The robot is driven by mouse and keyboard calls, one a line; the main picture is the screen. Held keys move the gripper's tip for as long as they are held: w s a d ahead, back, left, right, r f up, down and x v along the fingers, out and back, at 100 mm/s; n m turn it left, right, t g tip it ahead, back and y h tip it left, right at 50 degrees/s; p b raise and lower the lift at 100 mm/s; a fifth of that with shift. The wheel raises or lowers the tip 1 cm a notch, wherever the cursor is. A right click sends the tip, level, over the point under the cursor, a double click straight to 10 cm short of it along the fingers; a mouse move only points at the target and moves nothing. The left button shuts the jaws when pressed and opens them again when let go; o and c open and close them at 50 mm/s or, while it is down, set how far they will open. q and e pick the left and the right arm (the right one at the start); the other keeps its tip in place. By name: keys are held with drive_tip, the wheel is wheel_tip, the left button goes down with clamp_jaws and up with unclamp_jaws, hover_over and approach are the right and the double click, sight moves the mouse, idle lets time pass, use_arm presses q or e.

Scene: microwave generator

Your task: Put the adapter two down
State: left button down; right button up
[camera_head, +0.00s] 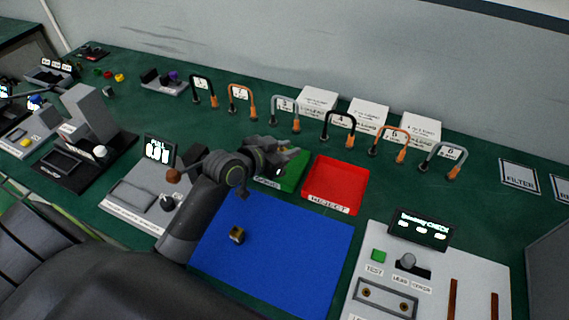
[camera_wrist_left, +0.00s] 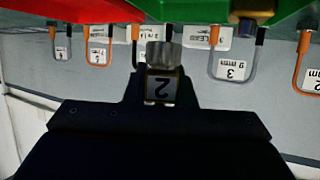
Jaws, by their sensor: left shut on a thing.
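My left gripper (camera_head: 284,157) is shut on adapter two, over or just behind the back part of the green tray (camera_head: 293,176). In the left wrist view, adapter two (camera_wrist_left: 162,88) shows a "2" on its face and a grey cylinder end, between the fingers of my left gripper (camera_wrist_left: 161,75). In the head view the adapter is hard to make out at the fingertips. The green tray (camera_wrist_left: 205,12) and red tray (camera_wrist_left: 75,12) border the top of the wrist view. A small brass and dark piece (camera_wrist_left: 252,18) shows at the green tray. My right gripper is not in view.
The red REJECT tray (camera_head: 335,184) stands right of the green one. A small brass block (camera_head: 237,235) lies on the blue mat (camera_head: 285,262), otherwise bare. Several numbered cable loops (camera_head: 338,128) stand behind the trays. A check panel (camera_head: 420,268) is at front right.

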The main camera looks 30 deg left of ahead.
use_arm(q)
drive_tip(key=shift+w+d+f, duration=0.1)
drive_tip(key=shift+w+f, duration=0.05)
drive_tip(key=shift+f, duration=2.45)
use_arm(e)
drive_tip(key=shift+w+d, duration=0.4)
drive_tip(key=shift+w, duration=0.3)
use_arm(q)
drive_tip(key=shift+f, duration=0.1)
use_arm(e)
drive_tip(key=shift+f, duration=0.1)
